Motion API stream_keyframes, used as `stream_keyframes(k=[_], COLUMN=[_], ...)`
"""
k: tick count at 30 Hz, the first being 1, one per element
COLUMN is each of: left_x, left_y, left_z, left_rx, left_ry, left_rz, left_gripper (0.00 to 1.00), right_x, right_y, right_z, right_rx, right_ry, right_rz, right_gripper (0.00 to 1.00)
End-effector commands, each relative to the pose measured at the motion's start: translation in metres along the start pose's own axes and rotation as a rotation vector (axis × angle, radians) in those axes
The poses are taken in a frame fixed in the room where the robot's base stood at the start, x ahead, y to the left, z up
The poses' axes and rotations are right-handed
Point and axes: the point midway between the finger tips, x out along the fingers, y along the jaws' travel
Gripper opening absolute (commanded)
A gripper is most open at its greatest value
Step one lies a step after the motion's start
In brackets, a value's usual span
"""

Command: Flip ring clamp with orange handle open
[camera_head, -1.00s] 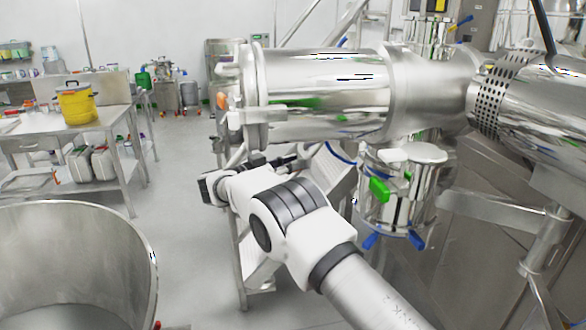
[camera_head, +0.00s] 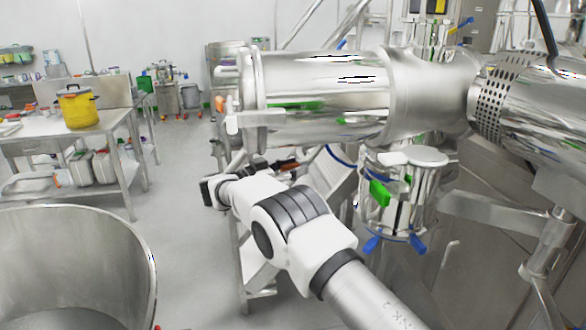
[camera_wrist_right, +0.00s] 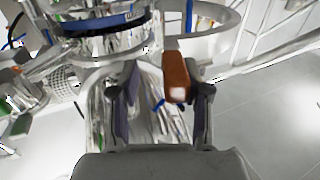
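The orange handle (camera_wrist_right: 177,77) stands out in the right wrist view. It lies in the gap between the two fingers of my right gripper (camera_wrist_right: 163,98), close to the right finger. The fingers are apart; I cannot tell whether either one touches the handle. A pale ring (camera_wrist_right: 222,30) shows beyond it, perhaps part of the clamp. In the head view my right gripper (camera_head: 275,166) is below the left end of the steel cylinder, partly hidden by my own wrist. A small orange-brown patch (camera_head: 290,166) shows beside it. My left gripper is out of view.
The large steel cylinder (camera_head: 325,95) is just above my right arm. An open steel drum (camera_head: 75,255) is at lower left.

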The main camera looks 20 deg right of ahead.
Motion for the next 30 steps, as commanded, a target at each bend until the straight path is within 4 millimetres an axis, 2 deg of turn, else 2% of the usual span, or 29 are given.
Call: stream_keyframes(k=[4,7,15,18,22,30], left_x=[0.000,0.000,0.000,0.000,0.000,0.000], left_y=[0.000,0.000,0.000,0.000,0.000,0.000], left_z=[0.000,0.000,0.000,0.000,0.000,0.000], left_rx=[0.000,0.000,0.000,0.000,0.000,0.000], left_ry=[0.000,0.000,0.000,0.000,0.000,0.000], left_rz=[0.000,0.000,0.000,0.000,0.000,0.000], left_gripper=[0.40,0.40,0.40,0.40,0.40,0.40], right_x=[-0.005,-0.020,-0.088,-0.107,-0.119,-0.120], right_y=[0.000,-0.001,-0.001,-0.001,0.000,0.000], right_z=[-0.001,-0.001,0.001,0.001,0.001,0.000], right_rx=[0.001,0.002,0.002,0.001,0.001,-0.001], right_ry=[0.001,0.001,0.001,0.001,0.000,0.000], right_rz=[-0.001,-0.004,-0.003,-0.002,0.000,0.001], right_gripper=[0.46,0.46,0.46,0.46,0.46,0.46])
